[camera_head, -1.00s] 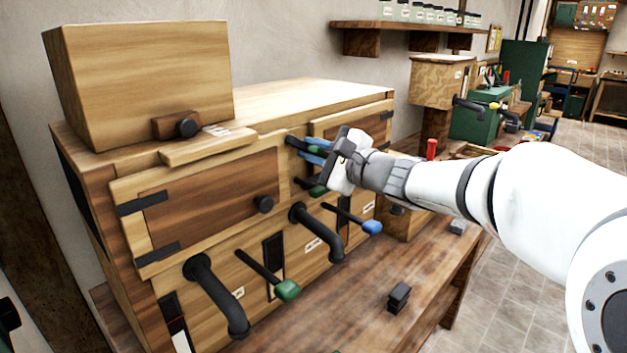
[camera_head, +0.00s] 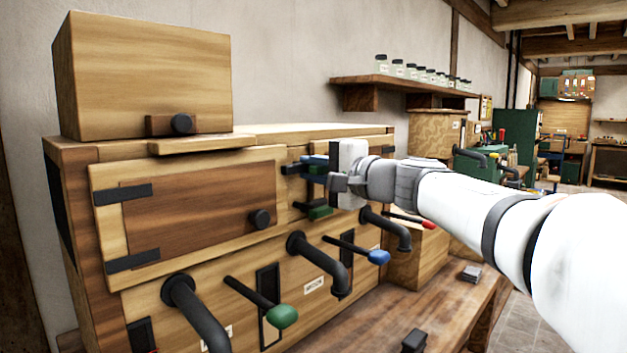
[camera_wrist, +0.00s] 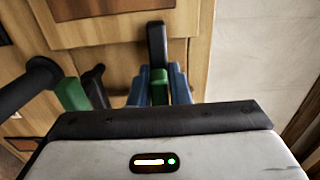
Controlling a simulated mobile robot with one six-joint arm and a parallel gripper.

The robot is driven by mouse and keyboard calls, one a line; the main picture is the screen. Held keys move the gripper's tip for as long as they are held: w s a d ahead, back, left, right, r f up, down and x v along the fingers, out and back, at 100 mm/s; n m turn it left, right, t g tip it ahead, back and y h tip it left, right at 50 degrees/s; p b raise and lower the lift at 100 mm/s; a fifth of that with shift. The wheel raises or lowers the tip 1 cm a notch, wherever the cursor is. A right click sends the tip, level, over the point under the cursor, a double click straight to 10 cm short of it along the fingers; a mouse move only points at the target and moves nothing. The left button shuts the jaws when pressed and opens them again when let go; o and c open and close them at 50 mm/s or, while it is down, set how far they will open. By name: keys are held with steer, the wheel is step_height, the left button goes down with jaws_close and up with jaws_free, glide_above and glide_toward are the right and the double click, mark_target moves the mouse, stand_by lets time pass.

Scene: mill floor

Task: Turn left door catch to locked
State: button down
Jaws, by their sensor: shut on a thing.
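The left door (camera_head: 200,210), a dark panel in a pale frame with black hinges and a round knob, looks closed in the head view. To its right, my gripper (camera_head: 314,167) reaches the cabinet front. In the wrist view my gripper (camera_wrist: 160,90) has its blue fingers shut on the green end of a black catch (camera_wrist: 156,45). The head view shows only a dark part of this catch (camera_head: 290,169); fingers hide the rest. A second green-ended catch (camera_head: 319,211) sits just below; I cannot tell which door each one serves.
Black curved pipes (camera_head: 318,262) and levers with green (camera_head: 282,316), blue (camera_head: 379,257) and red ends stick out below the doors. A wooden box (camera_head: 150,75) stands on top. A shelf of jars (camera_head: 400,83) hangs behind my arm.

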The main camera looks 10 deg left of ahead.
mark_target(324, 172)
stand_by(0.4)
steer(key=c, duration=1.4)
jaws_free()
steer(key=shift+c, duration=0.2)
steer(key=v, duration=0.7)
steer(key=shift+s+d+f, duration=0.1)
steer(key=shift+s+d, duration=0.15)
steer(key=shift+d, duration=0.05)
steer(key=s+d+f+n+g+h+p, duration=0.6)
steer(key=s+d+f+h+p, duration=0.9)
steer(key=s+d+p, duration=0.5)
steer(key=shift+s+f+n+g+p, duration=0.35)
steer(key=shift+s+f+g, duration=0.3)
steer(key=shift+f, duration=0.25)
